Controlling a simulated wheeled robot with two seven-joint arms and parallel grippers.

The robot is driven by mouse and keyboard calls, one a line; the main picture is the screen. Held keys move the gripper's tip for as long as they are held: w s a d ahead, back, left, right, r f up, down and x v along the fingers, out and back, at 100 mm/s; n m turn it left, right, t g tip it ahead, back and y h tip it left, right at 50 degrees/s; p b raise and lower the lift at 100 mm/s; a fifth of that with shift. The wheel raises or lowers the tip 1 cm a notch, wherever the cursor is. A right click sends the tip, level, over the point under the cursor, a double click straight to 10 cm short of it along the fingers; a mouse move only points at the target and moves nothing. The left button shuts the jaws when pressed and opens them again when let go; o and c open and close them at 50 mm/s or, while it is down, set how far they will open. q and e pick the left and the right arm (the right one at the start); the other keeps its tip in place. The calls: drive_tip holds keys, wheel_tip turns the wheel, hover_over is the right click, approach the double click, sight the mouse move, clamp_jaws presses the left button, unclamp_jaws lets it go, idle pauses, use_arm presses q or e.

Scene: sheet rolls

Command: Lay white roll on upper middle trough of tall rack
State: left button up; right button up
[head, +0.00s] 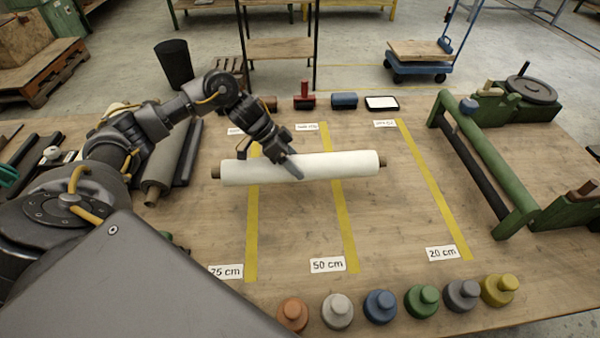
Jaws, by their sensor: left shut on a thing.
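The white roll (345,165) lies roughly crosswise at the middle of the workbench, with brown core ends showing on both sides. My left gripper (287,166) comes down on it from behind, a little left of its middle, and is shut on it. I cannot tell whether the roll touches the bench or hangs just above it. No tall rack with troughs can be made out in the head view. My right gripper is not in view.
Yellow strips with length labels cross the wooden bench (400,225). A green roller stand (490,165) is at right. Several coloured knobbed weights (380,306) line the front edge.

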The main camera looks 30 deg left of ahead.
use_arm(q)
drive_tip(key=shift+x, duration=0.9)
drive_tip(key=f, duration=0.1)
drive_tip(key=f+p, duration=0.1)
drive_tip(key=shift+d+f, duration=0.35)
drive_tip(key=shift+f, duration=0.35)
drive_tip(key=shift+f, duration=0.1)
drive_tip(key=o, duration=1.7)
drive_tip(key=shift+f, duration=0.1)
